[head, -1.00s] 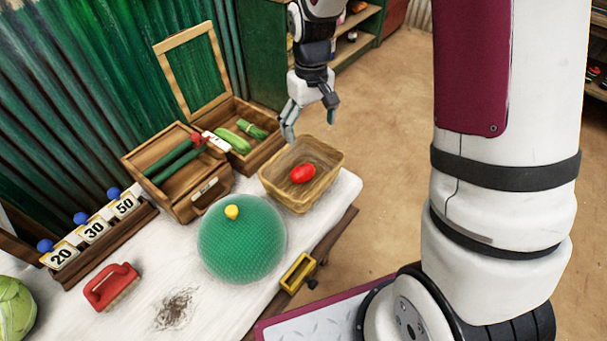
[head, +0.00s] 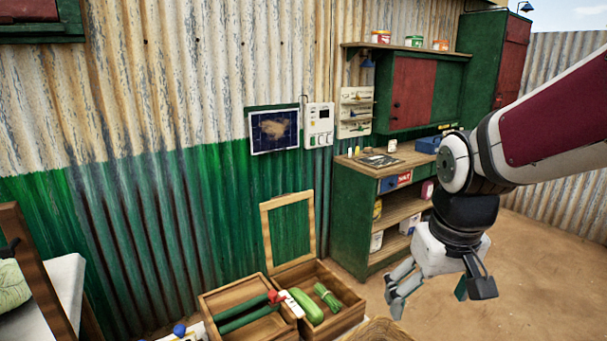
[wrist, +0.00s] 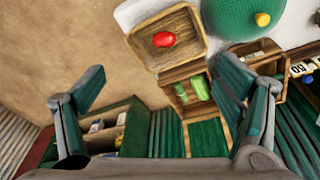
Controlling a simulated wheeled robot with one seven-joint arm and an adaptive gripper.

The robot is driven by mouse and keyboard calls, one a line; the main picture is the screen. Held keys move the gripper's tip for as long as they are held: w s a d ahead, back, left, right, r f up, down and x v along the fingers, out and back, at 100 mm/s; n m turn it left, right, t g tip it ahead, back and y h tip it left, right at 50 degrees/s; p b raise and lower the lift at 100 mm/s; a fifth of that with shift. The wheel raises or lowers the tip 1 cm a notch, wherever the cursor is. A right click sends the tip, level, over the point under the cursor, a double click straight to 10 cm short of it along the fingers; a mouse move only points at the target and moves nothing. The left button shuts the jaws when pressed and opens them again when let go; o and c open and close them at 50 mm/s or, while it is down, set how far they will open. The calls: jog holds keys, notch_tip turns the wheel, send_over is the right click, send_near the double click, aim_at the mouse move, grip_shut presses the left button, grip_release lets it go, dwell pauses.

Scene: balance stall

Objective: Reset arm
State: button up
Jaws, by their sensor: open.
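My gripper (head: 430,292) hangs from my raised arm at the right of the head view. Its fingers are spread and hold nothing. In the wrist view my gripper (wrist: 165,105) shows its two fingers wide apart at left and right. Between and beyond them are a wicker basket (wrist: 140,38) with a red tomato (wrist: 164,39) in it, and a wooden box (wrist: 168,76) with green vegetables. The gripper touches none of these.
The wooden crates (head: 345,313) hold a cucumber (head: 306,306) and other green items. A green shelf unit (head: 350,215) stands behind my gripper, by the corrugated wall (head: 200,90). A green dome (wrist: 235,18) sits on the white table. Dirt floor (head: 545,270) is clear at right.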

jog(key=s+r+t, duration=0.1)
jog(key=s+r, duration=0.1)
jog(key=s, duration=0.5)
jog(key=s+r+m+t, duration=0.1)
jog(key=s+r, duration=0.1)
jog(key=s, duration=0.5)
jog(key=shift+s+r, duration=0.15)
jog(key=shift+r, duration=0.25)
dwell(0.8)
